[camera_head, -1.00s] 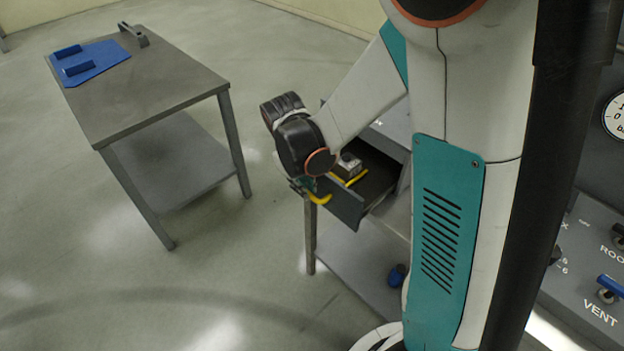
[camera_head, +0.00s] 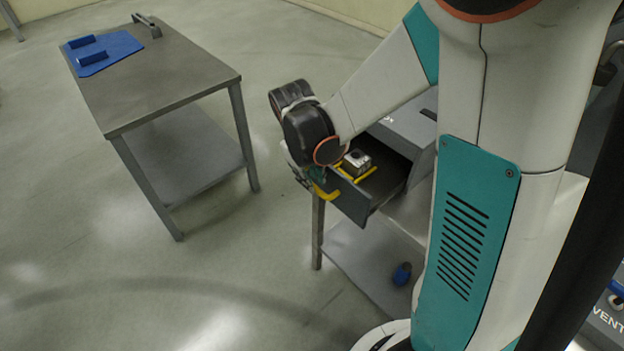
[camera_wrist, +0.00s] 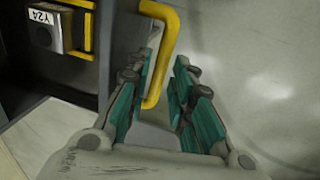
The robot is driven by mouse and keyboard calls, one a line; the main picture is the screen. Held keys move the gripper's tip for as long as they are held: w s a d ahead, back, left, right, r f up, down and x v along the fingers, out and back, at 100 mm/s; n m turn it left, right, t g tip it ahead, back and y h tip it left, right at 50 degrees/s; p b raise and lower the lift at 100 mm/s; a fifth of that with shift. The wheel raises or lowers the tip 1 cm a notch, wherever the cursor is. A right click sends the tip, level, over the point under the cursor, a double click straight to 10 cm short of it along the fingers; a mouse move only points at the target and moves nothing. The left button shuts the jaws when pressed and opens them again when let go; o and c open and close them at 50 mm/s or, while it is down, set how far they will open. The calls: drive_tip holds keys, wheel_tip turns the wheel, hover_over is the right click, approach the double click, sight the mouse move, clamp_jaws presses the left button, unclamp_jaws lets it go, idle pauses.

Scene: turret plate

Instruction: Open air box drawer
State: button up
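The air box drawer (camera_head: 386,190) stands pulled out of its grey box (camera_head: 408,124), with its front panel (camera_head: 347,208) clear of the housing. A yellow handle (camera_head: 329,193) sits on that front. In the wrist view the yellow handle (camera_wrist: 168,38) reaches between the teal-padded fingers of my gripper (camera_wrist: 161,80), nearer the left finger. The fingers are apart, with a gap on the right of the handle, so my gripper is open. In the head view my gripper (camera_head: 308,180) is at the handle, partly hidden by my wrist.
A blue object (camera_head: 402,274) rests on the lower shelf. A separate table (camera_head: 165,85) at left holds a blue plate (camera_head: 105,52). Floor between the tables is clear.

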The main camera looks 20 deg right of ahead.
wheel_tip(320, 180, up, 10)
drive_tip(key=a, duration=0.1)
drive_tip(key=shift+s+a+r, duration=0.15)
drive_tip(key=shift+s+a, duration=0.25)
drive_tip(key=shift+s, duration=0.05)
drive_tip(key=s+d+r+m+t+y+b, duration=0.1)
drive_tip(key=s+m+t+b, duration=0.3)
drive_tip(key=s, duration=0.9)
drive_tip(key=shift+s+r+t+y, duration=0.35)
drive_tip(key=shift+r+t+y, duration=0.15)
drive_tip(key=shift+t, duration=0.7)
drive_tip(key=shift+d+f, duration=0.1)
